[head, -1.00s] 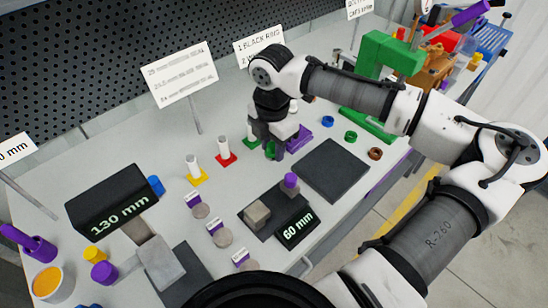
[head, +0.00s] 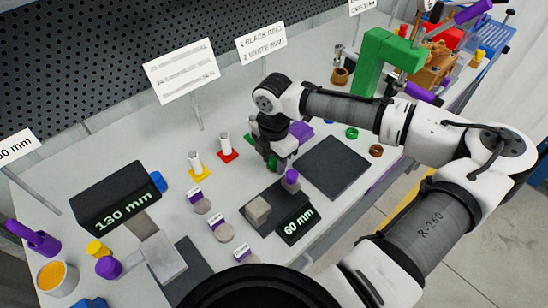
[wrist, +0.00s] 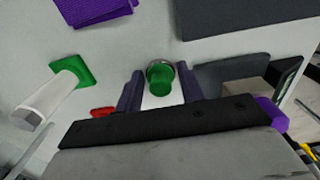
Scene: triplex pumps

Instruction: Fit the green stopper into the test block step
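The green stopper (wrist: 161,79) shows between the two fingers of my gripper (wrist: 162,86) in the wrist view, with a grey ring at its far end. Finger contact is hard to make out. Which part is the test block step is unclear.
White posts on red (head: 228,156) and yellow (head: 195,176) bases stand left of my gripper. A dark flat pad (head: 334,167) lies to the right. A purple mat (wrist: 95,10) lies behind. The 130 mm block (head: 122,205) is at the left.

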